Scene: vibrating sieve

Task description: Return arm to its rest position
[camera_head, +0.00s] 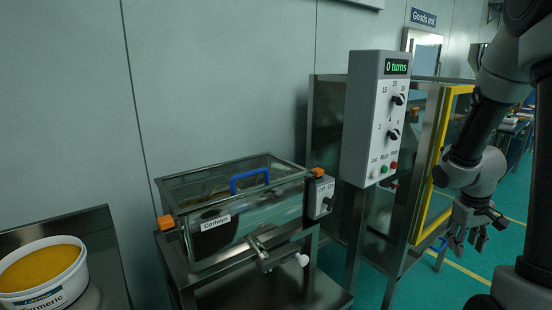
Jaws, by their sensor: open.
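My arm stands at the right side of the head view, bent with its wrist low. My gripper (468,240) hangs at the lower right, fingers pointing down and spread, with nothing between them. It is apart from the sieve machine and the control box. The sieve machine (225,222) is a clear-walled box labelled "Corlwyn" with a blue handle (249,178) on its lid and orange clips at its corners. It stands on a metal stand left of my gripper.
A grey control box (363,125) reading "0 turns" stands between the sieve and my arm. A yellow-framed door (425,185) is just behind my gripper. A white tub of turmeric (42,272) sits at the lower left. Green floor (465,283) shows below the gripper.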

